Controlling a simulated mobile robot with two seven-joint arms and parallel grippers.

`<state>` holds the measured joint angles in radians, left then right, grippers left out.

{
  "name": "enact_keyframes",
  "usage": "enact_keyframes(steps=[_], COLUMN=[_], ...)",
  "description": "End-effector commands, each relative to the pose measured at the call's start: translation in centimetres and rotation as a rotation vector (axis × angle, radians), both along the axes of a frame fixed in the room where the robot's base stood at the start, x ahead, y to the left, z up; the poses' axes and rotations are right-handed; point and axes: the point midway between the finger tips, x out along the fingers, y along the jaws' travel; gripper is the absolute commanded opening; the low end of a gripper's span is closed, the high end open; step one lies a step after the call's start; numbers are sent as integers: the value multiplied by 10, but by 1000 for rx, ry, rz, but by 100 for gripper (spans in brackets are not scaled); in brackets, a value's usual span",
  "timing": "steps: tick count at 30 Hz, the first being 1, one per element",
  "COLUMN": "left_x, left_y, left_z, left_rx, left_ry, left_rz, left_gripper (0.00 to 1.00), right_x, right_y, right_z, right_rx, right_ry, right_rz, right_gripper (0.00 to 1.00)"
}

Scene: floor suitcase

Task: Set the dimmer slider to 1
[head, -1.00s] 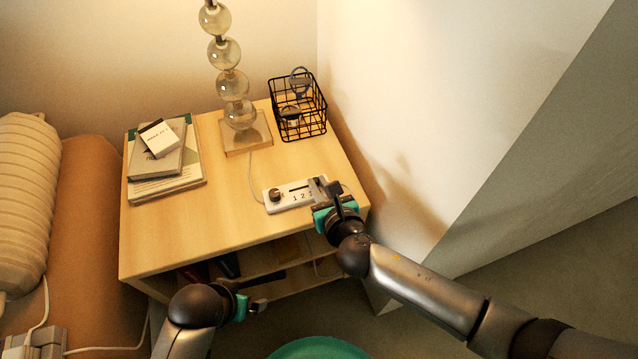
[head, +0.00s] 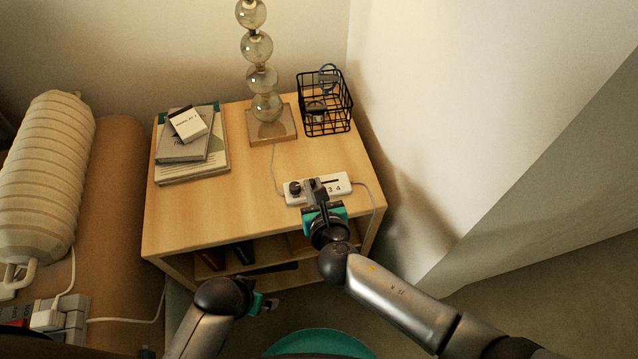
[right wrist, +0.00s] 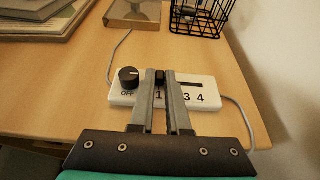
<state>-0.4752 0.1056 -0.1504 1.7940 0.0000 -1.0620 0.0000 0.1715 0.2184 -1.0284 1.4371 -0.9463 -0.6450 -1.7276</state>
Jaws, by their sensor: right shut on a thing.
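The white dimmer box (head: 341,184) lies on the wooden nightstand near its front right. In the right wrist view the dimmer box (right wrist: 207,90) shows a black knob (right wrist: 129,77) over "OFF" and a slot with the marks 1, 3 and 4 visible. My right gripper (head: 313,186) is over the box, its fingers shut on the black slider (right wrist: 160,78), which stands at about the 1 mark. The 2 is hidden behind a finger. My left gripper (head: 266,303) is low in front of the nightstand; its jaws are too small to judge.
A lamp of glass balls (head: 262,79) stands at the back of the nightstand (head: 240,209). A black wire basket (head: 325,118) is right of it, and stacked books (head: 190,165) lie left. A cord (head: 372,207) runs from the box. The wall is close on the right.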

Motion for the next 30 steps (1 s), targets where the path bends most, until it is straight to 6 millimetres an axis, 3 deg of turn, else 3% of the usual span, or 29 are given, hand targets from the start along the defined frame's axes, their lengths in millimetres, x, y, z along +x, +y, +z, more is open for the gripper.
enact_keyframes(steps=[3, 4, 11, 30], left_x=[0, 0, 0, 1], left_y=[0, 0, 0, -1], left_z=[0, 0, 0, 0], left_rx=[0, 0, 0, -2], left_ry=[-1, -1, 0, -3], left_rz=[0, 0, 0, 1], left_gripper=[100, 100, 100, 100], right_x=[-3, -3, -3, -2], right_y=[5, 6, 5, 3], right_z=[0, 0, 0, 0], right_rx=[9, 9, 9, 10], right_ry=[4, 4, 4, 3], right_rz=[12, 12, 12, 15], right_gripper=[0, 18, 44, 45])
